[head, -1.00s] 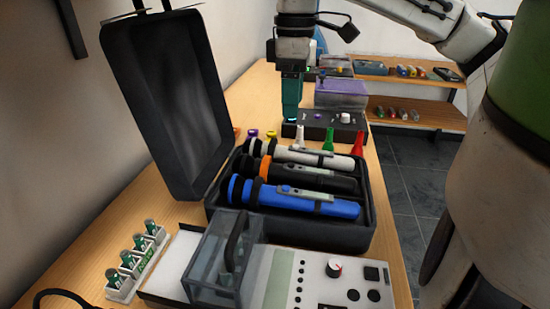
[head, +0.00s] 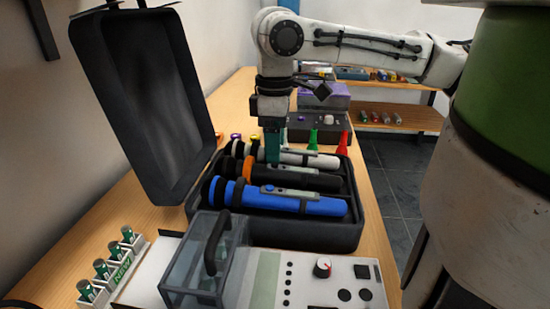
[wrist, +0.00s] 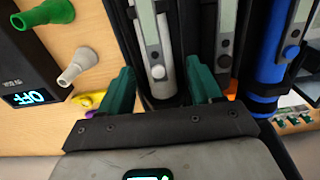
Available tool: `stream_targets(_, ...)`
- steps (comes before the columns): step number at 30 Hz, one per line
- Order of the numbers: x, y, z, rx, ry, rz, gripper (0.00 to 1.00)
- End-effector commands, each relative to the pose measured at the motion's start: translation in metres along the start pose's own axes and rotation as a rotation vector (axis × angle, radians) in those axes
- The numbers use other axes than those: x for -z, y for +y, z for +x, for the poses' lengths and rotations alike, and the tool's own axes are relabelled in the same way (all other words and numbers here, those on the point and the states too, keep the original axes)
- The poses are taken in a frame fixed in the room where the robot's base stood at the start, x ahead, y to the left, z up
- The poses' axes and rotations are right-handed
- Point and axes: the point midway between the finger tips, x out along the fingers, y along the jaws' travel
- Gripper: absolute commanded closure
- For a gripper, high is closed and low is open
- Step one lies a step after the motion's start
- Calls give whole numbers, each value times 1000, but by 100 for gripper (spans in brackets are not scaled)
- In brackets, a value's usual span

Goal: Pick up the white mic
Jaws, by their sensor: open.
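The white mic (head: 306,158) lies in the open black case (head: 300,232), in the row farthest from me, behind a black mic (head: 310,179) and a blue mic (head: 300,203). My gripper (head: 272,148) points down over the white mic in the head view and hides part of its body. In the wrist view, my open gripper (wrist: 164,88) has one green finger on each side of the white mic (wrist: 160,62). The right finger is between it and the black mic (wrist: 226,50). Whether the fingers touch the white mic cannot be told.
The case's lid (head: 140,100) stands open at the left. A control box with a clear cover (head: 205,265) sits in front of the case. Red (head: 343,143) and green (head: 313,139) cones and a dark box (head: 305,127) stand behind it.

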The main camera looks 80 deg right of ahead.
Motion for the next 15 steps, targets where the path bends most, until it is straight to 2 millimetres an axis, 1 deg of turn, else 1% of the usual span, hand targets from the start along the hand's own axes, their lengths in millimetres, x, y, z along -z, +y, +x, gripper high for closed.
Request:
stream_targets(3, 0, 0, 0, 0, 0, 0, 36)
stream_targets(15, 0, 0, -1, 0, 0, 0, 74)
